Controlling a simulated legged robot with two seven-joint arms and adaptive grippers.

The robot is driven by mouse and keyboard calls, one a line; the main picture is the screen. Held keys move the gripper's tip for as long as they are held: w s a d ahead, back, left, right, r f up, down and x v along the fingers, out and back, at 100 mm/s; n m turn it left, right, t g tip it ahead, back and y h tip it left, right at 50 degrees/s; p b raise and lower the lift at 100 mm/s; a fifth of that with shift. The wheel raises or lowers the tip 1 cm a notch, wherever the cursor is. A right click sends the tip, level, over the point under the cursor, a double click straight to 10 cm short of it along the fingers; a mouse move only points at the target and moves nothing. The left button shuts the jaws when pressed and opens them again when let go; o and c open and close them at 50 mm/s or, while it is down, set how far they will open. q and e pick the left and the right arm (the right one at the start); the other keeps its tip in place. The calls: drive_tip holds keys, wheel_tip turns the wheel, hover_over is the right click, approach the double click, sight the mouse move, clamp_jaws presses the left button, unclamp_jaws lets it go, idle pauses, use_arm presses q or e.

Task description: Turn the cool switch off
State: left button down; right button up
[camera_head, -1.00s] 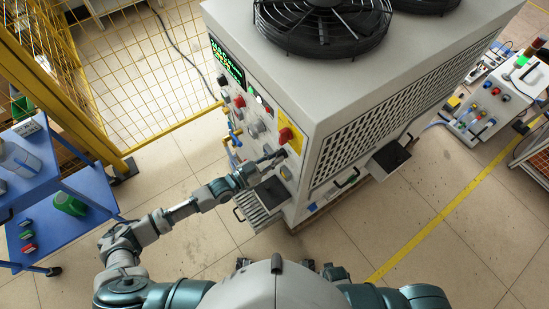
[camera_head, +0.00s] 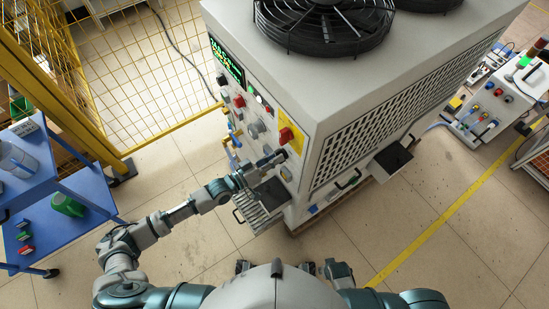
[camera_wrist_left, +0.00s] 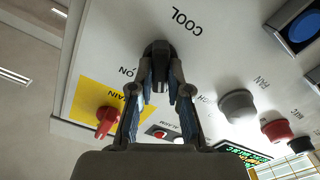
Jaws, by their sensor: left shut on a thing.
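The control panel is on the front of a large light-grey machine (camera_head: 330,85). In the left wrist view the black cool switch (camera_wrist_left: 156,55) sits on the panel below the word COOL, which appears upside down. An ON mark shows to its left. My left gripper (camera_wrist_left: 161,85) has one finger on each side of the switch and is shut on it. The switch's grip part runs roughly up and down in that view; its exact setting is hard to tell. In the head view my left gripper (camera_head: 270,161) reaches the lower panel and hides most of the switch.
A red main switch on a yellow plate (camera_head: 287,135) is close to my gripper, with grey, red and black knobs (camera_wrist_left: 237,105) nearby. A blue button (camera_wrist_left: 303,27) is at upper right in the wrist view. A blue cart (camera_head: 85,195) and yellow fence (camera_head: 100,90) stand left.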

use_arm(q)
drive_tip(key=shift+w+a+r, duration=0.1)
drive_tip(key=shift+w+r, duration=0.1)
drive_tip(key=shift+r, duration=0.05)
drive_tip(key=c, duration=1.3)
unclamp_jaws()
drive_tip(key=shift+o, duration=0.9)
drive_tip(key=shift+f, duration=0.2)
drive_tip(key=v, duration=1.2)
drive_tip(key=shift+w+f, duration=0.1)
